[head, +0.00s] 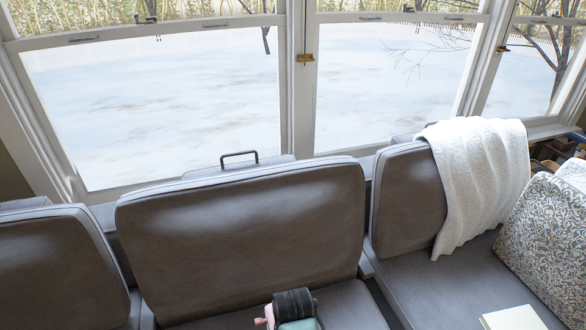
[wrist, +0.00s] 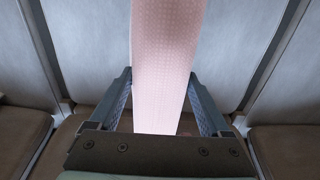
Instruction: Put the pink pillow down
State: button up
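The pink pillow (wrist: 167,38) shows in the wrist view as a pale pink, finely patterned upright band, seen along its narrow side. My gripper (wrist: 160,80) has one finger on each side of it, both against its sides, so it is shut on the pillow. The pillow runs out of the top of the wrist view, so its far end is hidden. Behind it are grey seat backs and brown seats.
Brown leather seat backs (head: 245,235) stand in a row below the windows. A white towel (head: 478,180) hangs over the right seat back. A patterned cushion (head: 548,235) leans at the far right, and a cream flat object (head: 513,319) lies on the right seat. The middle of that seat is bare.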

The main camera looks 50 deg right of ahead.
jog(key=shift+o, duration=0.9)
notch_tip(320, 180, up, 12)
jog(key=p, duration=0.1)
jog(key=shift+r+p, duration=0.2)
jog(key=shift+p, duration=0.1)
